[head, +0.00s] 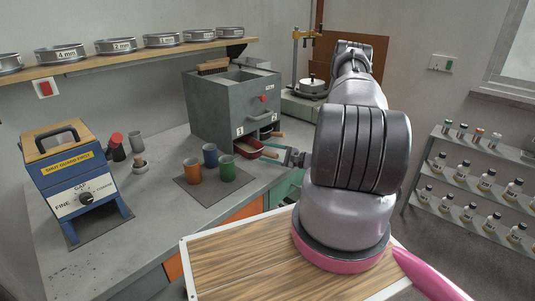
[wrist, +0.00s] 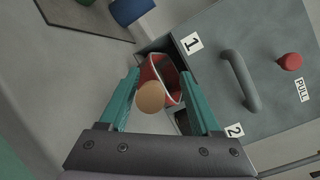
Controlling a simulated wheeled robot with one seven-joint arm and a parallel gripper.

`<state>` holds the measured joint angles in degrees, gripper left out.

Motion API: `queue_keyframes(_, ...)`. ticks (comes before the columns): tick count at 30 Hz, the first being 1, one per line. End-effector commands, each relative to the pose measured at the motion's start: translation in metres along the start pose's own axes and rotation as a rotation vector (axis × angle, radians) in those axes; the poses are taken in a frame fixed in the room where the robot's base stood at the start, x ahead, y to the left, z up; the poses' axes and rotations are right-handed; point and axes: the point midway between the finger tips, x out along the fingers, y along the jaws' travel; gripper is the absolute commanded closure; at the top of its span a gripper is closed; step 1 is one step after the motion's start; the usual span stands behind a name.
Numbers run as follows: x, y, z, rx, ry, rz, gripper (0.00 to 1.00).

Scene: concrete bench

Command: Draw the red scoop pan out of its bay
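The red scoop pan (head: 250,149) sits at the mouth of bay 1, low in the grey cabinet (head: 213,108), with part of it showing outside the opening. It also shows in the wrist view (wrist: 160,68). Its wooden handle (head: 268,154) points out towards my gripper; the round handle end (wrist: 151,97) shows in the wrist view. My gripper (wrist: 160,76) is open, its teal fingers on either side of the handle with a visible gap at each side. How deep the pan reaches into the bay is hidden.
A second wooden handle (head: 278,134) sticks out by bay 2, close by. Orange (head: 192,171), blue (head: 210,155) and green (head: 227,168) cups stand on a dark mat just left. The cabinet front has a grey bar handle (wrist: 239,80) and red knob (wrist: 290,62).

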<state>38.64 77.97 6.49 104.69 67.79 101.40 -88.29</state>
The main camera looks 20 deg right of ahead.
Motion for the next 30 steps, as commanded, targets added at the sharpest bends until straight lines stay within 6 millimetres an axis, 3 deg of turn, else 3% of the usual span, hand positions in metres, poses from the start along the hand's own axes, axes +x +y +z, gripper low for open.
queue_keyframes(7, -0.012, 0.000, -0.001, 0.000, 0.002, -0.001, 0.36)
queue_keyframes(21, -0.096, 0.000, -0.001, 0.000, 0.003, -0.002, 0.36)
queue_keyframes(30, -0.109, 0.000, 0.000, 0.000, 0.000, 0.000, 0.36)
